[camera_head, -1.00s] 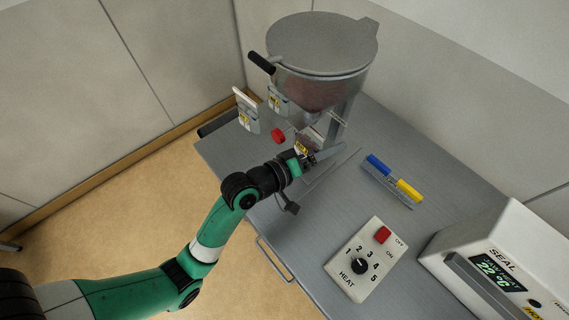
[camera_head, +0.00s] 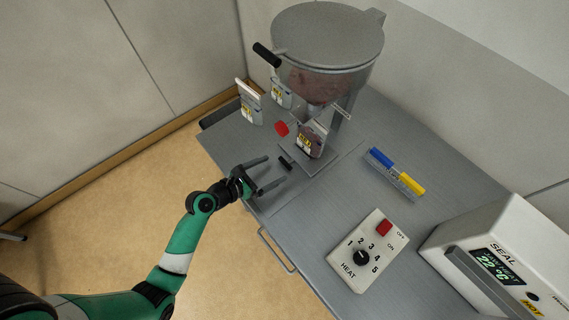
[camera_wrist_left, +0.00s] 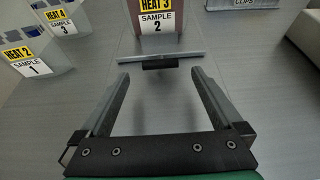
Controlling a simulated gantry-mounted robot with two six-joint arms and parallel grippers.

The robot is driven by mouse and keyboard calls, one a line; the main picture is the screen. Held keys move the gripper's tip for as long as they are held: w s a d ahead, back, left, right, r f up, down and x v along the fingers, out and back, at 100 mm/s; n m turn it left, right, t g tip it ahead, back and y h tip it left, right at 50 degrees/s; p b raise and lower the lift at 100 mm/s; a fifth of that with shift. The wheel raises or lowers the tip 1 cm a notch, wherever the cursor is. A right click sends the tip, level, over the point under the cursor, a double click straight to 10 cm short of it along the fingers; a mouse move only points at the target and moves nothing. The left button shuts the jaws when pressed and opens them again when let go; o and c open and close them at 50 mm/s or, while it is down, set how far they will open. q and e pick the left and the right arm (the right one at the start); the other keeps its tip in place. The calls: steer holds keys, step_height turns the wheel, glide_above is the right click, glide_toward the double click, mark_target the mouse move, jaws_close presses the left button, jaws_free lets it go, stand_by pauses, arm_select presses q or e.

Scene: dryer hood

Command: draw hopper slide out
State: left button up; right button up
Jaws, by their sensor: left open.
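The hopper (camera_head: 325,80), a clear lidded funnel with dark contents, stands at the back of the bench. A red knob (camera_head: 281,129) sticks out on the left below its funnel. A pouch (camera_head: 311,139) marked HEAT 3, SAMPLE 2 stands under the outlet on a flat plate (camera_head: 310,163) with a black front grip (camera_head: 286,163). The pouch also shows in the left wrist view (camera_wrist_left: 157,18). My left gripper (camera_head: 276,171) is open and empty at the bench's front edge. Its fingers point at the black grip, which lies just beyond the tips in the wrist view (camera_wrist_left: 160,65).
Two more pouches stand to the left, SAMPLE 1 (camera_head: 249,103) and SAMPLE 3 (camera_head: 280,93). A clip holder (camera_head: 396,175) with blue and yellow clips, a heat control box (camera_head: 367,250) and a sealer (camera_head: 495,260) stand to the right. The bench between is clear.

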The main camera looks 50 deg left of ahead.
mark_target(284, 164)
arm_select(q)
steer(key=b+x, duration=0.1)
steer(key=x, duration=0.4)
steer(key=shift+w+f, duration=0.15)
steer(key=shift+f, duration=0.05)
steer(key=shift+w+d+f+b, duration=0.1)
steer(key=shift+w+b, duration=0.25)
steer(key=shift+w, duration=0.2)
steer(key=shift+c, duration=0.3)
jaws_close()
